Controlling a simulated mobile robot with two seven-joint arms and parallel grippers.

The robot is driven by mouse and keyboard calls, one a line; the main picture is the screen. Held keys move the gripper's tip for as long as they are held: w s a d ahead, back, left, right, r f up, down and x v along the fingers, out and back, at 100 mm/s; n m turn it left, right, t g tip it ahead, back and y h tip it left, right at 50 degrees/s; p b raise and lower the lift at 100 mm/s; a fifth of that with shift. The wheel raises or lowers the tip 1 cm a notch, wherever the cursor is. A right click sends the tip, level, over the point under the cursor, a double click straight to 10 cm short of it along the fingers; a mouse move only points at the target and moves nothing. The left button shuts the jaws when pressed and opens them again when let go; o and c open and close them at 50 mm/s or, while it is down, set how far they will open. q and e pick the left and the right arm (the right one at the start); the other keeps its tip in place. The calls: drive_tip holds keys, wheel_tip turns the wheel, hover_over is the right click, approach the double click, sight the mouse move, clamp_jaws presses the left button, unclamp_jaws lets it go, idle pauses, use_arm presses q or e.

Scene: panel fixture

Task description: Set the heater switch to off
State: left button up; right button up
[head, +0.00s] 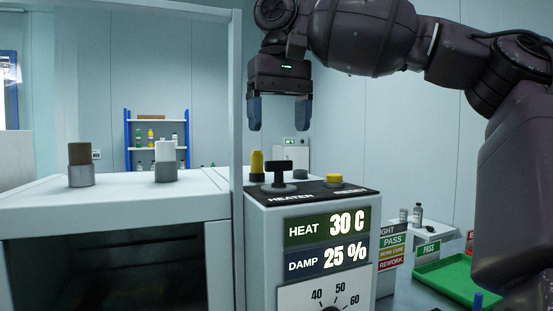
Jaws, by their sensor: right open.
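The heater switch (279,174) is a black T-shaped handle on a round base, on the black top plate of the panel fixture (262,250). The label "HEATER" is printed in front of it. The panel front reads "HEAT 30 C" and "DAMP 25 %". My right gripper (279,125) points down above the switch, open and empty, with its blue fingertips apart from the handle. Which setting the switch is at cannot be told. My left gripper is not in view.
A yellow button (334,179) sits right of the switch, and a yellow knob (257,163) stands behind it. A pale upright post (236,120) rises close on the left. A white cabinet (120,195) with two capped cylinders is further left. A green tray (447,276) lies at lower right.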

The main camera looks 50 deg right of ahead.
sight(279, 173)
drive_tip(key=shift+f, duration=3.15)
drive_tip(key=shift+c, duration=0.4)
drive_tip(key=c, duration=0.9)
drive_tip(key=shift+o, duration=0.2)
